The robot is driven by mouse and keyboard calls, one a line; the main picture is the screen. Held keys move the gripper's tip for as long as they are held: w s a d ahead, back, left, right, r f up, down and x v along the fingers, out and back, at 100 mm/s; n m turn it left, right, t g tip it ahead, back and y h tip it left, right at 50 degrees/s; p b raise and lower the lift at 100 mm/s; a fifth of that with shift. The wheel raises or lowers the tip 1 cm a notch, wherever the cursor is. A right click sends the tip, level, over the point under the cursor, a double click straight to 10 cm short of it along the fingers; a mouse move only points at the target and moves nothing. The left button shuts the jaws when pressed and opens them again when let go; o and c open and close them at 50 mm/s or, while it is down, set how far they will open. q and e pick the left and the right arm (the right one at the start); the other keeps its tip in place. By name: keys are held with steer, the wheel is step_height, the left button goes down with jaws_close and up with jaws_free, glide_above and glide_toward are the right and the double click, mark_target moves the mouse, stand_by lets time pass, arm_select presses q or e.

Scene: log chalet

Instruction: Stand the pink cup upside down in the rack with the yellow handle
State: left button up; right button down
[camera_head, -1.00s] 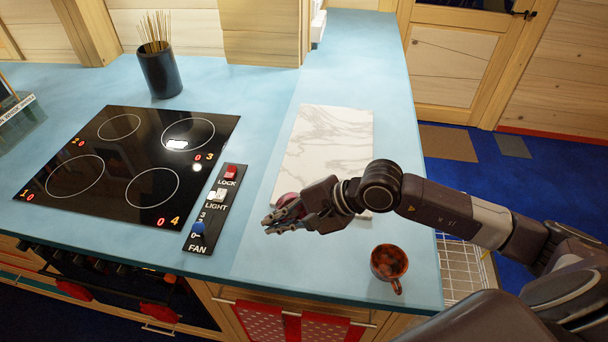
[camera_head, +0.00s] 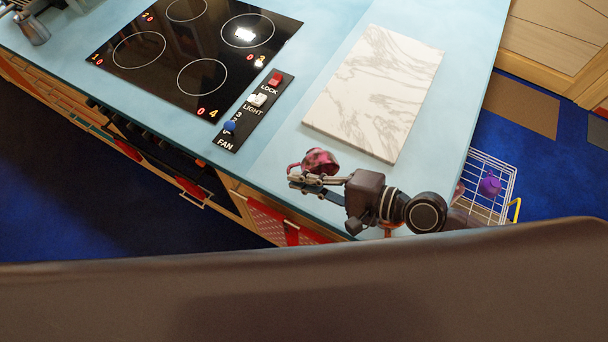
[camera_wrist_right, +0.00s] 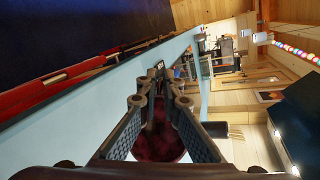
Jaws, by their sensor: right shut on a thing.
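The pink cup (camera_head: 320,160), mottled pink and dark, is held above the counter's front edge; its handle shows at its left. My right gripper (camera_head: 312,182) is shut on it. In the right wrist view the cup (camera_wrist_right: 158,142) shows dark red between the fingers; which way its mouth points I cannot tell. The rack (camera_head: 505,166) of white wire is low at the right, beyond the counter's edge, with its yellow handle (camera_head: 517,210) facing right. Part of the rack is hidden behind my arm and the counter. My left gripper is not in view.
A purple item (camera_head: 489,186) sits in the rack, with a pinkish one (camera_head: 459,191) at its left. A marble board (camera_head: 375,95) lies on the blue counter, right of the hob (camera_head: 195,50) and switch panel (camera_head: 252,112). My own body fills the bottom.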

step_height(320, 180, down, 4)
steer(key=b, duration=0.3)
steer(key=shift+d+r, duration=0.1)
steer(key=shift+d, duration=0.05)
steer(key=shift+f+b, duration=0.95)
steer(key=shift+f, duration=0.1)
steer(key=c, duration=2)
jaws_free()
steer(key=shift+c, duration=0.2)
steer(key=shift+v, duration=6.05)
